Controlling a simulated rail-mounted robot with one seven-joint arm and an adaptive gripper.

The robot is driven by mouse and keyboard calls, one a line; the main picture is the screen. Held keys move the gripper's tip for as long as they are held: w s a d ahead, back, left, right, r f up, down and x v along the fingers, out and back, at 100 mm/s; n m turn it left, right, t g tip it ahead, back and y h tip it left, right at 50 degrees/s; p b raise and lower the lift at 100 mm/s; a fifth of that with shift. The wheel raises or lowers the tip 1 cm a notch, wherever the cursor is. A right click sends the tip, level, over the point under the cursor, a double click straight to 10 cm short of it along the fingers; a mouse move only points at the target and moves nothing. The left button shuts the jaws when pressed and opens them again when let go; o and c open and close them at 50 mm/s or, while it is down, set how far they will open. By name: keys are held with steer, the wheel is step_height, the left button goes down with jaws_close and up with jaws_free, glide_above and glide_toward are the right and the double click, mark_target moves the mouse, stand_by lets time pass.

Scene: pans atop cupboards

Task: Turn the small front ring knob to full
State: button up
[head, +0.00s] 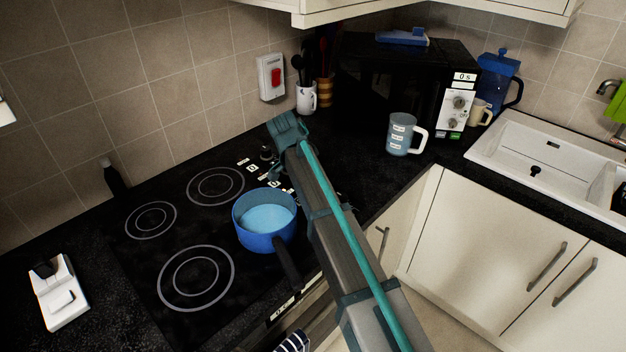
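The black hob has a column of dark knobs along its right side, with small white labels (252,168) beside them. One dark knob (266,153) shows at the far end; the nearer knobs are largely hidden by my arm, so I cannot tell the small front ring knob or its setting. My gripper (277,170) is partly visible as teal parts at the knobs, beyond the pan. I cannot tell whether it touches a knob, or how its fingers stand.
The pan's dark handle (288,268) points toward the front, close to my arm. A grey mug (402,134) and a microwave (408,85) stand right of the knobs. A white utensil pot (306,97) is at the back. The left rings (150,220) are bare.

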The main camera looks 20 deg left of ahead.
steer(key=shift+m, duration=0.3)
steer(key=o, duration=1.1)
steer(key=shift+o, duration=0.2)
steer(key=v, duration=1.2)
steer(key=shift+a, duration=0.1)
